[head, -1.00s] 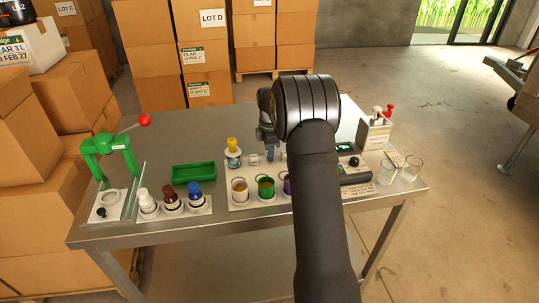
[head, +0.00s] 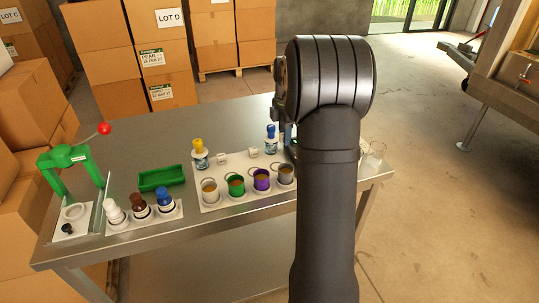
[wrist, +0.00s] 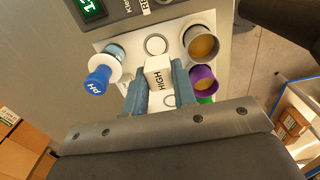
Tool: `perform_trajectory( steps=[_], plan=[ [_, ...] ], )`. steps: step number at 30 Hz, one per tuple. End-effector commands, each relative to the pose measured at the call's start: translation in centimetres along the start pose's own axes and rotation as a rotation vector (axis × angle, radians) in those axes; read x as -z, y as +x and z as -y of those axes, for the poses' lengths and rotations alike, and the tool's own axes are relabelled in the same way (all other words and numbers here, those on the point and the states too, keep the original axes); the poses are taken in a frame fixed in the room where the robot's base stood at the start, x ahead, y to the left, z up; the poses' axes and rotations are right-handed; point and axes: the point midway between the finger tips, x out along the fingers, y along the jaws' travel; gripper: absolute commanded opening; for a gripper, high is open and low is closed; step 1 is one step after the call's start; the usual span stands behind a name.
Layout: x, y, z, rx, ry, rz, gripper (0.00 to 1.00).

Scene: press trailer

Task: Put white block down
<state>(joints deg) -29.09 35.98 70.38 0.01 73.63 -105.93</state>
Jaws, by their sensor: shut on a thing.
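The white block (wrist: 159,77), with HIGH printed on it, sits between the two blue-grey fingers of my gripper (wrist: 160,88) in the wrist view. My gripper is shut on it. Below the block lies the white mat (wrist: 130,45) with round ring marks, one of them bare in front of the block. I cannot tell how far the block is above the mat. In the head view my arm hides the block and most of my gripper (head: 287,134).
A blue-capped pH bottle (wrist: 98,80) stands to one side of the gripper, and a grey cup (wrist: 202,44) and a purple cup (wrist: 203,80) on the other. Two small white pieces (head: 252,153) stand on the mat. A green tray (head: 162,178) and green press (head: 70,165) are left.

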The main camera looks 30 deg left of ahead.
Motion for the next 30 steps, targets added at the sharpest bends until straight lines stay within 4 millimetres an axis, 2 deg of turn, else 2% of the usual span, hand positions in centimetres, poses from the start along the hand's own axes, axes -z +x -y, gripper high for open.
perform_trajectory(
  steps=[1,6,9,11,14,24,30],
  plan=[
    [-1.6,-0.1,1.5,0.0,0.007,0.0,0.03],
    [-4.9,-0.2,5.3,-0.001,0.005,0.0,0.03],
    [-5.9,-0.1,6.5,0.0,0.002,-0.001,0.03],
    [-5.9,0.2,6.7,0.001,0.0,-0.001,0.03],
    [-5.0,1.1,5.8,0.001,-0.004,-0.001,0.03],
    [0.3,5.6,0.4,0.002,-0.004,-0.001,0.03],
    [1.8,6.8,-1.2,0.0,-0.001,0.0,0.03]
  ],
)
